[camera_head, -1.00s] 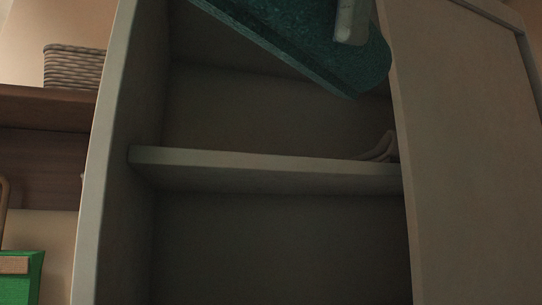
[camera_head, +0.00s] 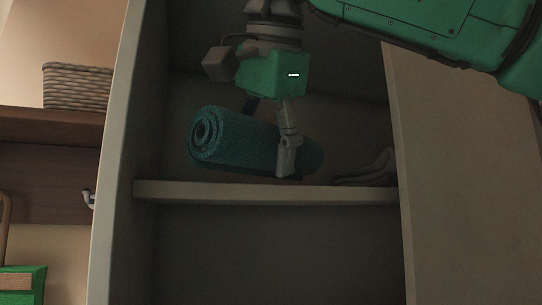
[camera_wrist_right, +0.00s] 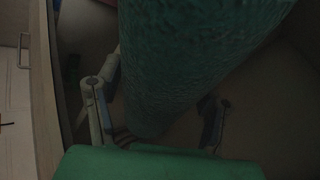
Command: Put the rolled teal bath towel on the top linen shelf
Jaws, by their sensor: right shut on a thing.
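The rolled teal bath towel (camera_head: 235,140) lies sideways at the shelf board (camera_head: 260,193) of the grey cabinet, its spiral end facing left. I cannot tell whether it touches the board. My right gripper (camera_head: 270,150) comes down from above and is shut on the towel, one finger in front of it and the other mostly hidden behind. In the right wrist view the towel (camera_wrist_right: 195,60) fills the middle, between the two fingers (camera_wrist_right: 160,115). My left gripper is not in view.
A folded pale cloth (camera_head: 370,170) lies at the right end of the same board, close to the towel's right end. Cabinet side walls (camera_head: 122,150) bound the space. A wicker basket (camera_head: 78,87) sits on a wooden shelf (camera_head: 50,128) at left. A green object (camera_head: 22,285) is lower left.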

